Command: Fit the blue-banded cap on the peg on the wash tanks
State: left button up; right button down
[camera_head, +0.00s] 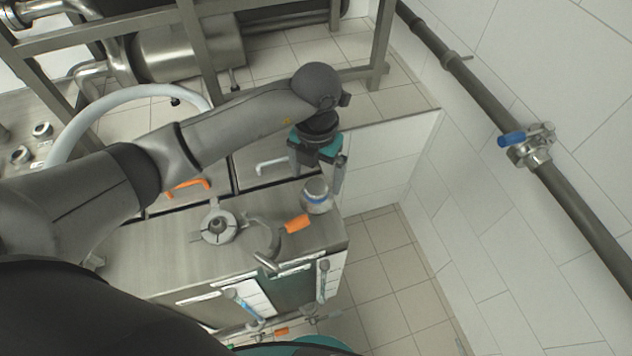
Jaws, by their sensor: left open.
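The blue-banded cap (317,198) is a short steel cylinder with a blue ring, standing upright near the right end of the steel wash tanks' top (150,256). My left gripper (318,180) points down just above and behind the cap, fingers apart. One finger comes down close by the cap's right side; I cannot tell whether it touches. A round steel fitting with a raised centre (219,226) sits on the tank top to the left of the cap. I cannot tell whether this is the peg. My right gripper does not show.
A valve with an orange handle (297,223) lies in front of the cap. Tank lids carry an orange handle (188,187) and a pale handle (270,164). A wall pipe with a blue-handled valve (512,139) runs at right. Tiled floor (385,285) lies beyond the tank edge.

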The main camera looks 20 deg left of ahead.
pick_arm(q)
notch_tip(320, 180, up, 11)
notch_tip(320, 180, up, 5)
jog(key=p, duration=0.4)
send_over(316, 186)
dwell(0.3)
dwell(0.3)
